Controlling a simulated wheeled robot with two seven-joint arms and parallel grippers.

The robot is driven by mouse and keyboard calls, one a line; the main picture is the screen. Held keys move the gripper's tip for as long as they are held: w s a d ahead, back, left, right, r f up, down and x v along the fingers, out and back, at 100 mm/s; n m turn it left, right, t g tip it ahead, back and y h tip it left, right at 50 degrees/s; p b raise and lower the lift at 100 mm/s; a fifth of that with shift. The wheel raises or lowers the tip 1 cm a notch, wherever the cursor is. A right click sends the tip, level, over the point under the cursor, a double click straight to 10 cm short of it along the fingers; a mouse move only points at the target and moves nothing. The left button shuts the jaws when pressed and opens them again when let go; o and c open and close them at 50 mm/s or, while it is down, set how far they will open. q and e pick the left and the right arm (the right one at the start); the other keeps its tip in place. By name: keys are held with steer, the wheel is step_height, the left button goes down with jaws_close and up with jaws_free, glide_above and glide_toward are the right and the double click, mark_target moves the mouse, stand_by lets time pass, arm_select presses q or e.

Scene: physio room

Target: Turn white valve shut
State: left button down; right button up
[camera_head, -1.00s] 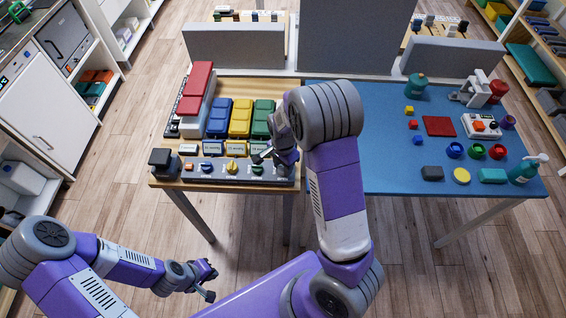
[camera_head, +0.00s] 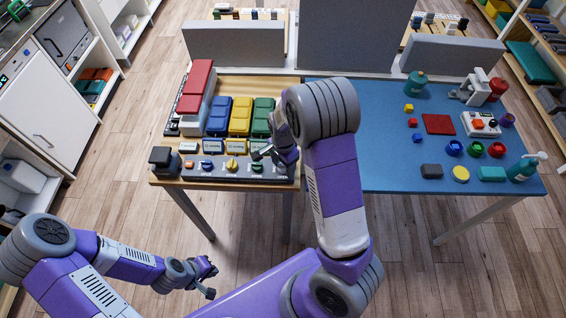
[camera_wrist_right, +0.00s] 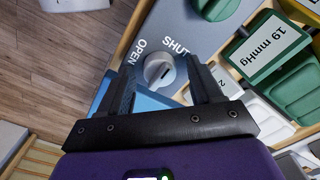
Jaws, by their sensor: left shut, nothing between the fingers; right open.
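The white valve (camera_wrist_right: 157,70) is a round knob with a dark mark on its face, set in a grey panel (camera_wrist_right: 197,40) beside the words OPEN and SHUT. I cannot tell which word the mark points to. My right gripper (camera_head: 266,155) is open over the right end of the panel (camera_head: 212,176). In the right wrist view its two fingers reach toward the valve, one on each side, and I cannot tell whether they touch it. The right gripper hides the valve in the head view. My left gripper (camera_head: 208,281) is shut and empty, low above the floor.
The panel also bears blue (camera_head: 207,165), yellow (camera_head: 232,164) and green (camera_head: 257,167) knobs. Blue, yellow and green blocks stand behind it. A dark block (camera_head: 164,160) stands at its left end. The blue table (camera_head: 390,150) on the right holds several small objects.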

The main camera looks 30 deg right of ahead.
step_height(320, 180, up, 8)
steer(key=shift+f+p, duration=0.2)
steer(key=shift+p, duration=0.8)
arm_select(q)
step_height(320, 180, up, 2)
